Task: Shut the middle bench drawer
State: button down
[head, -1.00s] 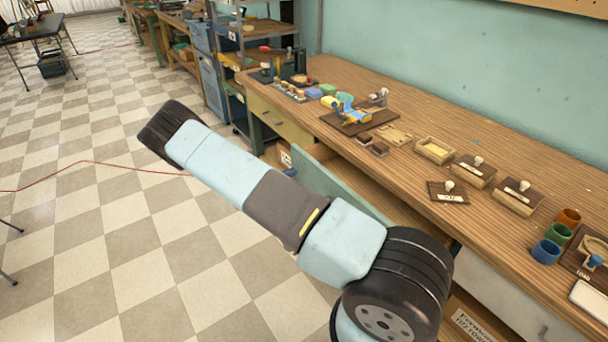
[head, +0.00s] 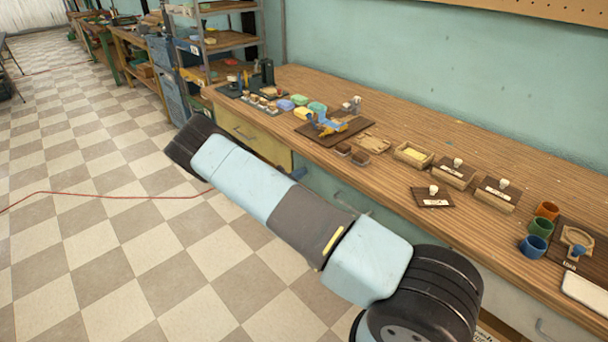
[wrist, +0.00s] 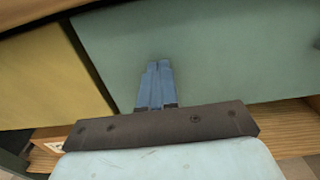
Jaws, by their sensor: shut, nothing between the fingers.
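The middle bench drawer has a plain teal-green front (head: 320,182), partly hidden by my arm in the head view. Its front lies close under the bench top, and no open drawer interior shows. In the wrist view the same drawer front (wrist: 215,50) fills the middle and right, with part of a handle at the right edge. My gripper (wrist: 157,66) has blue fingers, shut together and empty, pointing at the left part of this front. I cannot tell whether the tips touch it. In the head view only a bit of my gripper (head: 298,173) shows past my arm.
A yellow drawer (head: 252,137) is left of the teal one, and a pale drawer is to the right. The wooden bench top (head: 400,135) holds soap blocks, small trays and coloured cups (head: 540,227). A shelf rack (head: 215,45) stands beyond.

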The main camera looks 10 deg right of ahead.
jog(key=shift+w+d+r, duration=0.1)
jog(key=shift+d+r, duration=0.1)
jog(key=shift+d, duration=0.45)
jog(key=v, duration=1.5)
jog(key=s+d+r+m+g+y, duration=0.3)
jog(key=s+d+r+m, duration=0.15)
jog(key=r, duration=0.55)
jog(key=s+d+r+m+g+y, duration=0.3)
jog(key=s+d+r+m, duration=0.15)
jog(key=r, duration=0.55)
jog(key=s+d+r+m+g+y, duration=0.2)
jog(key=s+d+r+m+g, duration=0.25)
jog(key=r, duration=0.55)
jog(key=s+r+m+t+y, duration=0.2)
jog(key=s+r, duration=0.3)
jog(key=s, duration=0.4)
jog(key=s+r+m+t+y, duration=0.3)
jog(key=s+r+m, duration=0.2)
jog(key=s, duration=0.5)
jog(key=s+r+m+t+y, duration=0.2)
jog(key=s+r+m, duration=0.1)
jog(key=s+r, duration=0.4)
jog(key=s, duration=0.2)
jog(key=shift+s+y, duration=0.35)
jog(key=shift+y, duration=0.05)
